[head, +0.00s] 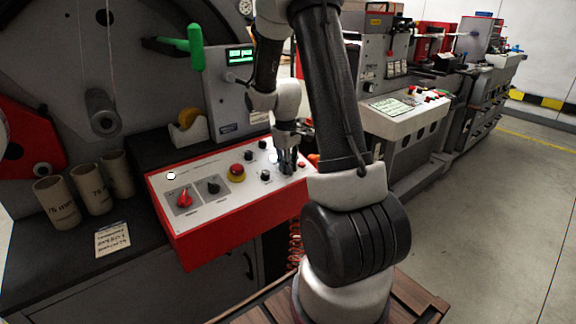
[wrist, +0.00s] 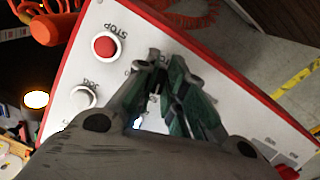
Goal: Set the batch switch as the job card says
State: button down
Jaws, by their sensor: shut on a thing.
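The control panel (head: 180,231) is a red box with a sloping white top; the white top also fills much of the wrist view (wrist: 130,20). My gripper (head: 287,169) is down at the panel's right end. In the wrist view my gripper (wrist: 157,72) is closed on a small switch on the panel face, beside the red STOP button (wrist: 105,46) and a white button (wrist: 83,97). The fingers hide most of that switch, and its position and label cannot be read. A handwritten card (head: 112,238) lies on the bench at left; its text is too small to read.
Cardboard cores (head: 57,203), a tape dispenser (head: 188,130) and a green lever (head: 196,46) are nearby. Open floor lies at right.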

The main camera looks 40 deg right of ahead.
jog(key=m+y, duration=0.1)
jog(key=m, duration=0.5)
jog(key=shift+m+y, duration=0.3)
jog(key=shift+y, duration=0.1)
dwell(0.4)
jog(key=c, duration=1.5)
grip_release()
notch_tip(320, 180, up, 12)
jog(key=d, duration=0.1)
jog(key=shift+s, duration=0.15)
